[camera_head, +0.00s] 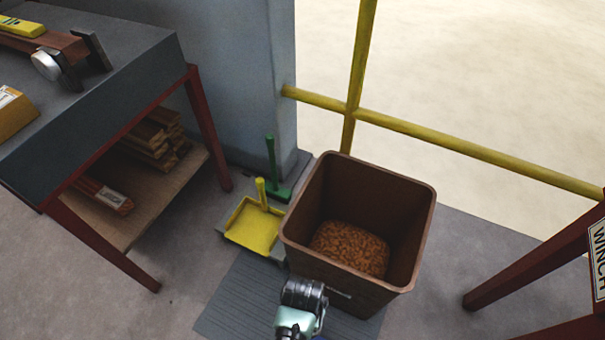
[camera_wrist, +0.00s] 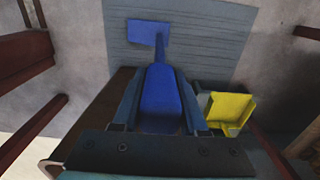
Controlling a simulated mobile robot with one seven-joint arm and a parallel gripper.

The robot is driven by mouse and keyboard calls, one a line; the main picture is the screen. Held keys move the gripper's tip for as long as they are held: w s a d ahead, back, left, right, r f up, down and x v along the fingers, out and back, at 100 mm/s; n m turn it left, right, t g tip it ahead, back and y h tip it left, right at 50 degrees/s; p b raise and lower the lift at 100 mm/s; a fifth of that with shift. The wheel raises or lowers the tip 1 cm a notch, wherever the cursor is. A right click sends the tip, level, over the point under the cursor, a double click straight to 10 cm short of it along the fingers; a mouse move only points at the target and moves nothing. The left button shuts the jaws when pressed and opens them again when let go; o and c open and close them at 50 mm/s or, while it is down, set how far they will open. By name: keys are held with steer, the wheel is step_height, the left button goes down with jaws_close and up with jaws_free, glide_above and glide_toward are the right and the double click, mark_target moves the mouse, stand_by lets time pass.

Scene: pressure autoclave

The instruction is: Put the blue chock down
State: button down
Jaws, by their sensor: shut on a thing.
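The blue chock (camera_wrist: 161,98) is between the two fingers of my gripper (camera_wrist: 158,78) in the wrist view. My gripper is shut on it. A thin blue stem with a flat square blue end reaches out beyond the fingertips, over the ribbed grey mat (camera_wrist: 200,45), and looks like part of the chock. I cannot tell its height above the mat. In the head view my wrist (camera_head: 301,305) shows at the bottom, by the near side of the brown bin, and the chock is mostly hidden there.
The brown bin (camera_head: 412,225) holds orange-brown bits. A yellow dustpan (camera_head: 254,226) and a green-handled tool (camera_head: 272,158) stand to its left. The mat (camera_head: 235,300) has bare room left of the bin. A workbench (camera_head: 150,70) stands left, a red-legged WINCH stand (camera_head: 540,250) right.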

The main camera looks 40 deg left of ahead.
steer(key=shift+w+f+b, duration=0.15)
steer(key=shift+f+b, duration=0.7)
steer(key=shift+f, duration=0.95)
steer(key=shift+f, duration=0.1)
steer(key=shift+c, duration=2.2)
jaws_free()
